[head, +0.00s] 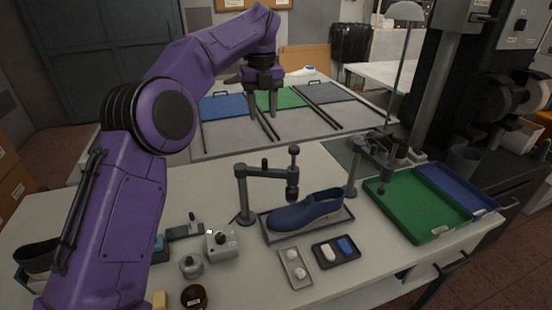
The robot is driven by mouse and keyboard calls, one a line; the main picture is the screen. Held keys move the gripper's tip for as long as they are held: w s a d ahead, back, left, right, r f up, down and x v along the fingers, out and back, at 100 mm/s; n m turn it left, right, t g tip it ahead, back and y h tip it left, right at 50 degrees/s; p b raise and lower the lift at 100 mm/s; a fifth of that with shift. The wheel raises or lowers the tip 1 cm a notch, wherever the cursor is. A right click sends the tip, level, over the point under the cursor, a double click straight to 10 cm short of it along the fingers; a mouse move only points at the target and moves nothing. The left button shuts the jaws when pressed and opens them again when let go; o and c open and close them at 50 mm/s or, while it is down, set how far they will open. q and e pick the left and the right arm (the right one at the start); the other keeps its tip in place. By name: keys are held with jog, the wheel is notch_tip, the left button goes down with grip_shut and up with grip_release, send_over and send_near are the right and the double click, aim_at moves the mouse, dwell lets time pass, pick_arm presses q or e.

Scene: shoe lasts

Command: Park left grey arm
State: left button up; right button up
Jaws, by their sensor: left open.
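The left grey arm (262,170) is a dark grey swing arm on a post at the left of a tray. I cannot tell whether the head touches the shoe. A second grey arm (368,153) stands on a post to the right and points away from the shoe over the green tray's corner. My left gripper (262,112) is open and empty, fingers down, well behind and above the left grey arm. My right gripper is not in view.
A small grey box with a knob (221,244) stands left of the shoe tray (330,227). Two small trays with white and blue pieces (335,262) lie in front. A green tray (420,205) and a blue tray (458,188) are at right. Coloured mats lie behind.

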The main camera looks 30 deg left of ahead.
pick_arm(q)
jog(key=b, duration=0.5)
send_over(264, 160)
notch_tip(264, 160, down, 6)
jog(key=shift+w+f+b, duration=0.2)
jog(key=shift+f+b, duration=0.05)
jog(key=shift+b, duration=0.05)
notch_tip(264, 160, down, 10)
jog(key=shift+r+b, duration=0.1)
jog(key=shift+b, duration=0.35)
jog(key=shift+s, duration=0.1)
grip_shut()
